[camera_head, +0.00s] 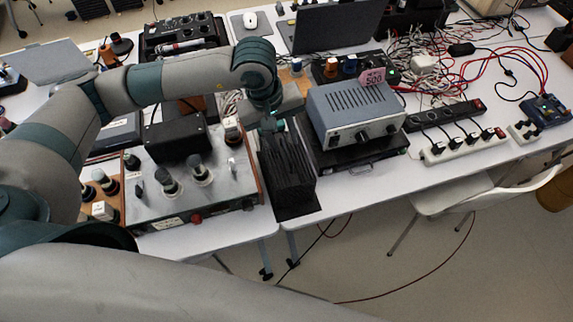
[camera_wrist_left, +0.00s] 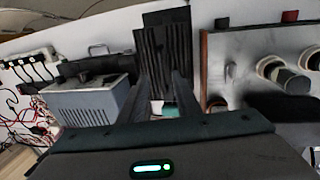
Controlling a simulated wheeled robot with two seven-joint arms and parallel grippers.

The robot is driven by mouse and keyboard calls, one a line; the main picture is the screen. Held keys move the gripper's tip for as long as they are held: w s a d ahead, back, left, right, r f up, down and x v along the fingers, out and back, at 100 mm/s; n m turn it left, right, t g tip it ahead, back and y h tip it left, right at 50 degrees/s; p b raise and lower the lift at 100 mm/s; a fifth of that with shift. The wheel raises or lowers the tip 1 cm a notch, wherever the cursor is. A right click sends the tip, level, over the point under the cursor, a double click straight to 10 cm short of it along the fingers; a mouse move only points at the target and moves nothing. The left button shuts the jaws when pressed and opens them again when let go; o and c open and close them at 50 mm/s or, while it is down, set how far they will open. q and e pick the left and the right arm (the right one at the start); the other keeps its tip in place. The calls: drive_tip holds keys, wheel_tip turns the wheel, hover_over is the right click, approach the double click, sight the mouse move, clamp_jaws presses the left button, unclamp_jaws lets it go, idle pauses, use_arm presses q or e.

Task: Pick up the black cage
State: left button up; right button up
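The black cage (camera_head: 288,172) is a dark, ridged block near the front edge of the table, between the metal-topped device and the grey-blue unit. In the left wrist view the cage (camera_wrist_left: 164,55) lies straight ahead of the fingers. My left gripper (camera_head: 268,122) is at the cage's far end, with its fingers pointing down. In the left wrist view my left gripper (camera_wrist_left: 160,82) has its two dark fingers spread apart, with the near part of the cage between or just beyond them. I cannot tell whether they touch it. My right gripper is in neither view.
The metal-topped device (camera_head: 190,188) with knobs stands close left. Tangled cables (camera_head: 425,48) and power strips (camera_head: 462,146) lie further right. A white chair (camera_head: 485,195) stands in front.

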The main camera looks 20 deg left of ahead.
sight(287, 152)
use_arm(q)
drive_tip(key=shift+d+f+p, duration=0.1)
drive_tip(key=shift+f+p, duration=0.8)
drive_tip(key=shift+p, duration=0.2)
drive_tip(key=f, duration=0.1)
drive_tip(key=p, duration=0.1)
drive_tip(key=f, duration=0.1)
drive_tip(key=shift+w+d+f, duration=0.15)
drive_tip(key=shift+w+f, duration=0.1)
drive_tip(key=shift+f, duration=0.1)
drive_tip(key=shift+d+f, duration=0.1)
drive_tip(key=shift+f, duration=0.2)
drive_tip(key=shift+c, duration=0.6)
clamp_jaws()
